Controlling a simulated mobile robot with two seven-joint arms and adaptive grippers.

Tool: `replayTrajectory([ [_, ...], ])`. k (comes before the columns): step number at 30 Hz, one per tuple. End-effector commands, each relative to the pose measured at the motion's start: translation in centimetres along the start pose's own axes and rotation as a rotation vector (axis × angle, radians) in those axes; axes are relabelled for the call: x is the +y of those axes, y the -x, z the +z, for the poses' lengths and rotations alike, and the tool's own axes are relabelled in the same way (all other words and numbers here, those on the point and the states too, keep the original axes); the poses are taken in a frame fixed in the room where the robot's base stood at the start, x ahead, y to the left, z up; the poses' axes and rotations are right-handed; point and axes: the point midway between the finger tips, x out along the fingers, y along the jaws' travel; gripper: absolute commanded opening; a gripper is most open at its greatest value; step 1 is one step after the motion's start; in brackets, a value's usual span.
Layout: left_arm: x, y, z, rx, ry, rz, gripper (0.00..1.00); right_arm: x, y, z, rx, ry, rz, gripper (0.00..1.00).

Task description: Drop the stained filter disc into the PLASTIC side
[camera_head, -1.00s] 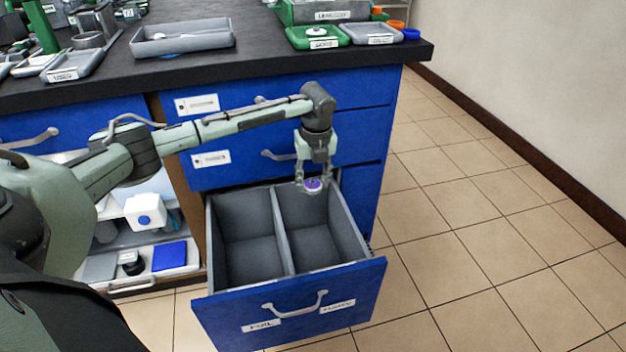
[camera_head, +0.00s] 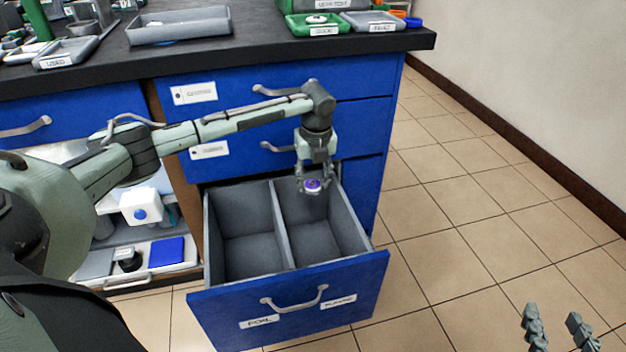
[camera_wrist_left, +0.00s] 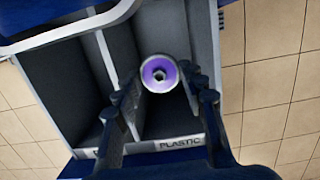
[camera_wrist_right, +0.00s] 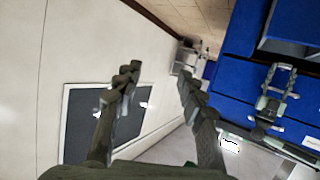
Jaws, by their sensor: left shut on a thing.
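The filter disc (camera_head: 312,185), white-rimmed with a purple stain, is held between the fingertips of my left gripper (camera_head: 313,182). In the left wrist view the disc (camera_wrist_left: 159,73) shows between the two fingers, over the right compartment. The open drawer (camera_head: 290,300) has two empty compartments split by a divider (camera_head: 283,228). The label on the right side reads PLASTIC (camera_wrist_left: 180,143); the left label (camera_head: 262,321) reads FOIL. The gripper is above the back part of the PLASTIC compartment (camera_head: 325,235). My right gripper (camera_head: 555,320) is open and empty at the lower right, over the floor.
The black countertop (camera_head: 270,50) holds a grey tray (camera_head: 180,27), a green tray (camera_head: 318,27) and another grey tray (camera_head: 372,22). Closed blue drawers stand behind my left gripper. An open shelf (camera_head: 150,252) with small items is left of the drawer. The tiled floor at right is clear.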

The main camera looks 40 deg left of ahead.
Motion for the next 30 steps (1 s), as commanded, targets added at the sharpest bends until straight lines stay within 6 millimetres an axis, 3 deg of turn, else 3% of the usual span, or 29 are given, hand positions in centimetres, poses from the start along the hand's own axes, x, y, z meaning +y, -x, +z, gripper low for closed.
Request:
replayTrajectory([
  [12, 0.0, -0.9, -0.1, 0.0, 0.0, 0.0, 0.25, -2.2, 0.3, -4.8, 0.236, -0.028, -0.048, 0.4],
  [26, 0.0, -1.0, -0.1, 0.0, 0.0, 0.0, 0.25, -2.6, 0.6, -5.9, 0.283, -0.034, -0.056, 0.4],
  [27, 0.0, -1.0, -0.1, 0.0, 0.0, 0.0, 0.42, -2.6, 0.6, -5.9, 0.283, -0.034, -0.056, 0.4],
  [30, 0.0, -1.0, -0.1, 0.0, 0.0, 0.0, 0.54, -2.6, 0.6, -5.9, 0.283, -0.034, -0.056, 0.4],
])
